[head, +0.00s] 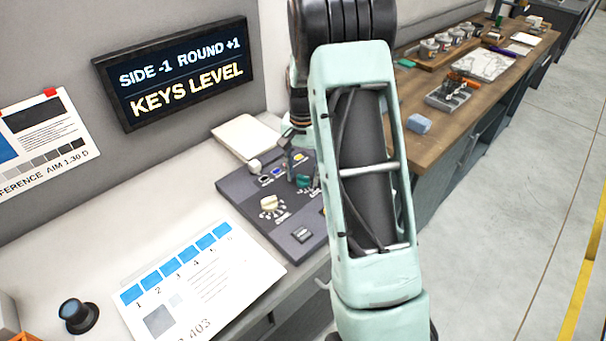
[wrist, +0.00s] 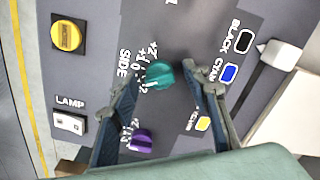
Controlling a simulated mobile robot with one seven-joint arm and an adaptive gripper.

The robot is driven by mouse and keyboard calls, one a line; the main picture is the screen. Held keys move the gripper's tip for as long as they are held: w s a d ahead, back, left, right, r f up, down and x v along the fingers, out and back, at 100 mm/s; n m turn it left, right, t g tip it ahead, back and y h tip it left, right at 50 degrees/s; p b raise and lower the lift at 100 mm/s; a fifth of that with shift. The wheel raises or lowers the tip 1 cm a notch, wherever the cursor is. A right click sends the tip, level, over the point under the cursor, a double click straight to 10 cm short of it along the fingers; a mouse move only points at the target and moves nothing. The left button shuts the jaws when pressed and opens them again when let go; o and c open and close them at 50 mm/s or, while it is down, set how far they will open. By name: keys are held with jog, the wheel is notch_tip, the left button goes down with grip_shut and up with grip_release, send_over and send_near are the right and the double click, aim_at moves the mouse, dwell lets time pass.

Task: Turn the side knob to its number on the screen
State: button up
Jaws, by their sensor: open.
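The screen (head: 178,72) in the head view reads "SIDE -1 ROUND +1" and "KEYS LEVEL". The side knob (wrist: 158,74) is a teal knob beside the word SIDE in the wrist view, with a small white number scale along its left. Which number it points at is too small to tell. It also shows as a green knob (head: 303,181) in the head view, next to my arm. My gripper (wrist: 160,92) is open and empty, its two dark fingers reaching toward the panel with the teal knob between and just beyond their tips. Contact cannot be told.
A printed sheet (head: 205,275) lies in front.

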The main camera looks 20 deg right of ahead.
aim_at(303, 176)
notch_tip(303, 176, up, 12)
jog(key=shift+f, duration=0.2)
dwell(0.5)
